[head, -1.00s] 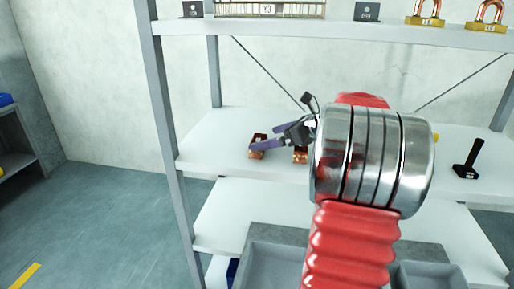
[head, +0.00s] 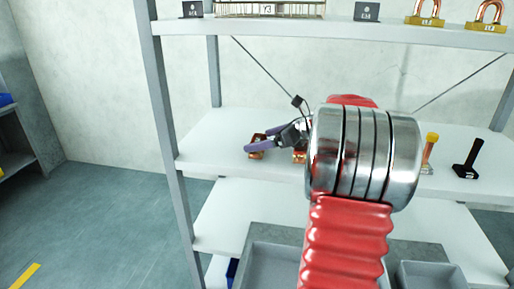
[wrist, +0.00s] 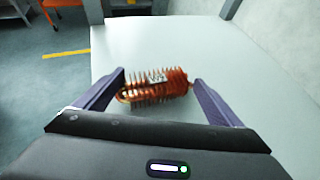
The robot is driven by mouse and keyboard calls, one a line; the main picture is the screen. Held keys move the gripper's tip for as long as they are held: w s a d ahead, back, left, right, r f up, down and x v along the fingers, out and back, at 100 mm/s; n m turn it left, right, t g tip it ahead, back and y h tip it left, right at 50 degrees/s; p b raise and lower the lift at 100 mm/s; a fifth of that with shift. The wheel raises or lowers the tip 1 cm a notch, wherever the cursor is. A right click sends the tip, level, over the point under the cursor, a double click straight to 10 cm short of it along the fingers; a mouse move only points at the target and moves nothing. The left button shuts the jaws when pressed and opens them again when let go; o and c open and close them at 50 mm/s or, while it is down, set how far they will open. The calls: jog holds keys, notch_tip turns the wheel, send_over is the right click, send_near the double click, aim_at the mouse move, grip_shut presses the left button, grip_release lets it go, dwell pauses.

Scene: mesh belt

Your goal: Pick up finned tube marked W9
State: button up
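A copper-coloured finned tube (wrist: 155,86) lies on the pale shelf in the wrist view, between the two purple fingers of my gripper (wrist: 158,80). A small label shows on its fins, but it is too blurred to read for sure. The fingers are open, with a gap visible at the right end of the tube; the left finger is close to its left end. In the head view my gripper (head: 254,146) is over the middle shelf, around a copper piece (head: 257,154). A second copper piece (head: 299,156) sits to its right, partly hidden by my arm.
The upper shelf (head: 330,28) holds a wire basket (head: 270,9), dark blocks and copper padlock-shaped pieces. On the middle shelf (head: 215,150), a yellow-topped piece (head: 430,152) and a black piece (head: 467,160) stand at right. A grey post (head: 160,110) rises at left.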

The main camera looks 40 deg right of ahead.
jog(key=c, duration=0.9)
jog(key=shift+c, duration=0.2)
notch_tip(320, 180, up, 10)
dwell(0.6)
